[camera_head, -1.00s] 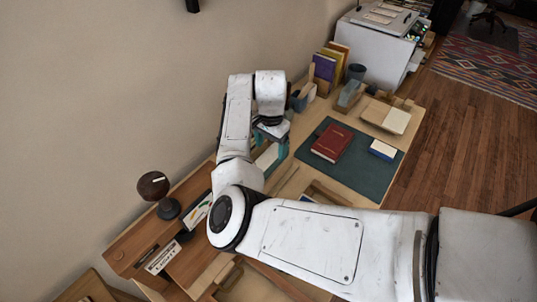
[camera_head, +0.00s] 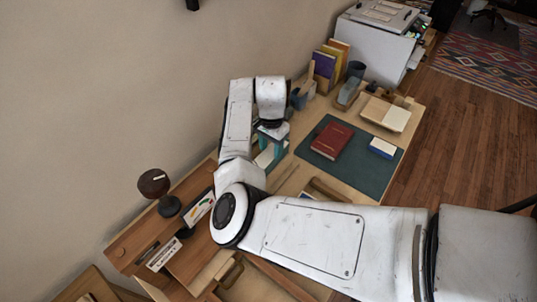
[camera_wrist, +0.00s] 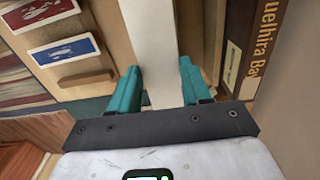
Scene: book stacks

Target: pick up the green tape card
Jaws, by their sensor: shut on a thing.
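My gripper (camera_wrist: 160,82) has teal fingers closed on both sides of a pale, cream-white strip (camera_wrist: 156,45) that runs up out of the wrist view. No green tape shows on the visible face of this strip, so I cannot tell whether it is the green tape card. In the head view my gripper (camera_head: 271,142) points down over the left part of the desk, close to the wall, and the arm hides much of what is there.
A card with a red picture (camera_wrist: 40,11) and one with a blue picture (camera_wrist: 65,50) lie left of the fingers. A dark-spined book (camera_wrist: 252,45) is close on the right.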

